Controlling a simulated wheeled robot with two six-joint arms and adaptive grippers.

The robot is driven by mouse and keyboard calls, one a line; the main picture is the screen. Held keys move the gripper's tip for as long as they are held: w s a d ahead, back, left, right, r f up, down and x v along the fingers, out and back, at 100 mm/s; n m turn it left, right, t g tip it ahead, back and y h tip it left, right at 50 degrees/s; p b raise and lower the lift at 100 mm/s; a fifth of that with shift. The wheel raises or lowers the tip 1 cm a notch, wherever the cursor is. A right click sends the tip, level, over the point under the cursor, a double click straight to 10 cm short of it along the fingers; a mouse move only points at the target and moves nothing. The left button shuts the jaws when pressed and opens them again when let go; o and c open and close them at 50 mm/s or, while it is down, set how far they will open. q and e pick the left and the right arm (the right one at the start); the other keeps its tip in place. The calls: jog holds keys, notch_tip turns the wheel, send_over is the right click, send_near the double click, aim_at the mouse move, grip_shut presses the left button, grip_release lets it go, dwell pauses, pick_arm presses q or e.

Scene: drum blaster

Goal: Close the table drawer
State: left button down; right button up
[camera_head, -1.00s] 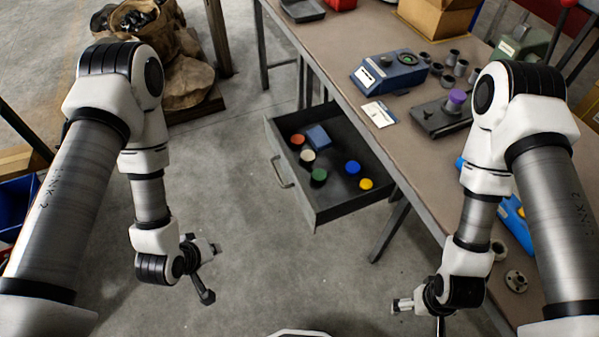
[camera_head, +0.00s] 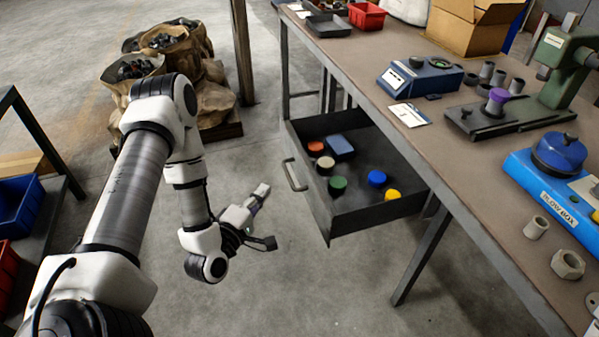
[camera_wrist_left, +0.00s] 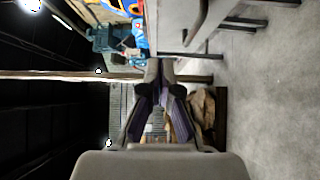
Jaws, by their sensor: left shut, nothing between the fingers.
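The table drawer (camera_head: 360,222) is pulled out from under the brown-topped table (camera_head: 445,150). Its bar handle (camera_head: 293,175) is on the side facing my left arm. Inside lie several coloured round caps and a blue box (camera_head: 339,147). My left gripper (camera_head: 262,215) is left of the drawer, apart from its front and handle, over the floor. My right gripper is out of the head view.
On the table stand a blue device (camera_head: 420,78), a purple-knobbed fixture (camera_head: 497,100), a blue Plowox unit (camera_head: 560,180) and a cardboard box (camera_head: 470,25). A table leg (camera_head: 420,255) stands beside the drawer. Sacks (camera_head: 170,50) sit behind. Floor left of the drawer is free.

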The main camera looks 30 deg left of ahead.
pick_arm(q)
jog(key=w+r, duration=0.1)
jog(key=w, duration=0.1)
send_near(302, 160)
jog(key=w+a, duration=0.4)
jog(key=shift+w+d, duration=0.9)
jog(key=shift+d, duration=0.25)
jog(key=shift+w+d+b, duration=0.3)
jog(key=shift+w, duration=0.05)
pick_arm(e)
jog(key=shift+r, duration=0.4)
pick_arm(q)
jog(key=shift+w+d, duration=0.1)
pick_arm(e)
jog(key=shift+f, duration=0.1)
